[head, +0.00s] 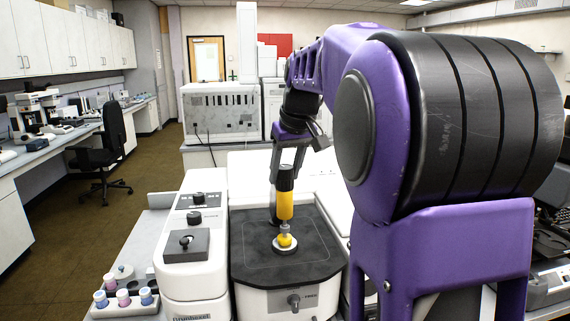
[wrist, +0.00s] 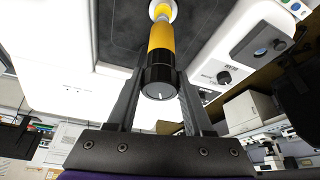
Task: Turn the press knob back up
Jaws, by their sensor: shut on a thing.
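The press knob is a black ribbed cylinder (head: 286,178) on top of a yellow press body (head: 285,207). The press stands upright over a small round metal plate (head: 286,246) on the microscope's black stage. My gripper (head: 284,170) is above the stage, shut on the black knob. In the wrist view the knob (wrist: 159,91) sits between the two dark fingers of my gripper (wrist: 160,78), its grey top facing the camera with a short white mark. The yellow body (wrist: 161,40) runs away from it to the stage. The fingertips' contact faces are partly hidden.
The white microscope housing with knobs (head: 196,240) stands left of the black stage (head: 250,270). Several small capped jars (head: 122,297) stand on a tray at the lower left. My purple arm blocks much of the right side. A chair (head: 108,150) stands farther back.

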